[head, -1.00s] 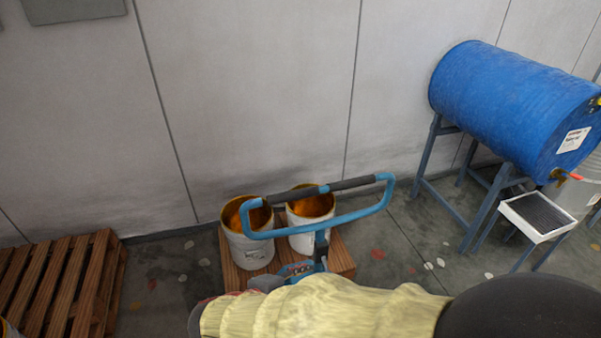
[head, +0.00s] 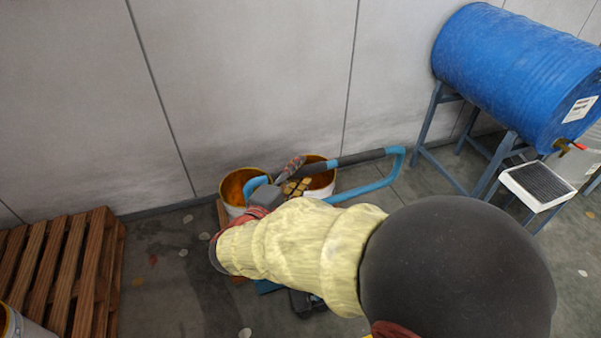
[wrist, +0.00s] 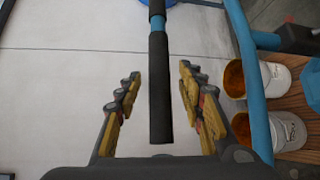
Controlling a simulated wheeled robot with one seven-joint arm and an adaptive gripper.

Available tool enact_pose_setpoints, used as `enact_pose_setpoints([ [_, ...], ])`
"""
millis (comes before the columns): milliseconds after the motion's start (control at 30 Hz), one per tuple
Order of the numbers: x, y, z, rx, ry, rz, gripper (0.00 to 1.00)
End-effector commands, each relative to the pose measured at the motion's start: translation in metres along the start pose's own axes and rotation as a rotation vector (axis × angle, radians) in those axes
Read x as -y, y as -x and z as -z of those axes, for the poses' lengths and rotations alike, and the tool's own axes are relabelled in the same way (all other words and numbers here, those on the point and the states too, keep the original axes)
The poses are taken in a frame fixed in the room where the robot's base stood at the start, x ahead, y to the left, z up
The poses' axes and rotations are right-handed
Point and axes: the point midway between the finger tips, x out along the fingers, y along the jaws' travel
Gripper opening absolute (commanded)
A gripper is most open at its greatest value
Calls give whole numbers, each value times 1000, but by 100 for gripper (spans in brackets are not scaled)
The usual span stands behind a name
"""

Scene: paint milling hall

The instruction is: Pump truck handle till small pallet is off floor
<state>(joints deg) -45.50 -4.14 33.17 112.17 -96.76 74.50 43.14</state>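The truck handle (head: 403,170) is a blue loop with dark grips on its upper bar. In the wrist view the dark grip (wrist: 160,95) lies between the spread fingers of my gripper (wrist: 160,74), with a gap on both sides. In the head view my gripper (head: 294,178) is at the left part of the handle, open. The small pallet (wrist: 294,96) is wooden and carries two white buckets (wrist: 277,80) with orange insides. In the head view my arm hides most of the pallet and the truck's lower part; whether the pallet touches the floor cannot be told.
A larger wooden pallet (head: 58,262) lies at the left. A blue drum (head: 510,75) rests on a metal stand (head: 428,130) at the right, with a tray (head: 537,187) below its tap. The grey wall (head: 250,80) is close behind the buckets.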

Motion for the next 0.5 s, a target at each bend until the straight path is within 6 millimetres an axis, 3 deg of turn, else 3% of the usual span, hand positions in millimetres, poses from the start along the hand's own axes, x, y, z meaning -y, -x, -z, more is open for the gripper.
enact_pose_setpoints([
  [133,0,-10,0,0,0,1,39],
  [400,0,-11,0,-1,1,1,39],
  [500,0,-10,0,-1,1,1,34],
])
